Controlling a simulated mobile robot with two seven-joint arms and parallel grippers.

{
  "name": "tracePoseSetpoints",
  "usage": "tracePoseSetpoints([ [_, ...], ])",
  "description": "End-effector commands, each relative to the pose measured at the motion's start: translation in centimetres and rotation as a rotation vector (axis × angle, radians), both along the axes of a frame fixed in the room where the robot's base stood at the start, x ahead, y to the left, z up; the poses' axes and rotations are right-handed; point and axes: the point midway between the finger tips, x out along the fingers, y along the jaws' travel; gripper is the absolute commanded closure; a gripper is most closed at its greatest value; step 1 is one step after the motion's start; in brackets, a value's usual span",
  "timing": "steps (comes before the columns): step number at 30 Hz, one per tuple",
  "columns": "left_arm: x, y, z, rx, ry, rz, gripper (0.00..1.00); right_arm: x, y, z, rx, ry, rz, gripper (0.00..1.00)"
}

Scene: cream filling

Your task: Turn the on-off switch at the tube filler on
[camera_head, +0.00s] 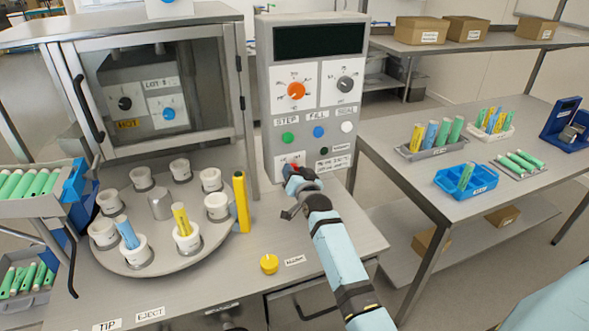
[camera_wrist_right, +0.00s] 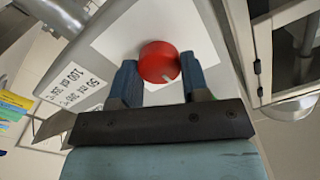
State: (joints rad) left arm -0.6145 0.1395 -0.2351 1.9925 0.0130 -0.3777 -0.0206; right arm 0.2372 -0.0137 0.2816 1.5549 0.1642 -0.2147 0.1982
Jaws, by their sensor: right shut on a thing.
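The on-off switch is a red round knob (camera_wrist_right: 159,62) with a pale mark on its rim, on a white plate at the lower front of the grey control panel (camera_head: 267,118). My right gripper (camera_wrist_right: 158,75) has its two blue fingers on either side of the knob and is shut on it. In the head view the right gripper (camera_head: 297,177) reaches the panel's lower left and hides most of the knob. My left gripper is not in view.
A turntable (camera_head: 150,262) with white cup holders stands left of the panel, with a yellow post (camera_head: 241,202) at its edge. A yellow button (camera_head: 269,263) sits in front. Another table (camera_head: 420,180) with tube racks stands at the right.

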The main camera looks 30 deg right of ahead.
Motion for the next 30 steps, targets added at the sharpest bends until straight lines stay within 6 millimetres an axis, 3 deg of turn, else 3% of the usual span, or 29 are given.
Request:
tracePoseSetpoints([
  [15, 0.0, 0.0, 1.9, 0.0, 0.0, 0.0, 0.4, 0.0, -0.1, 0.0, 0.431, -0.104, 0.0, 0.82],
  [30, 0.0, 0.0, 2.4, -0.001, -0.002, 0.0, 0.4, 0.0, -0.2, -0.1, 0.602, -0.146, 0.0, 0.82],
])
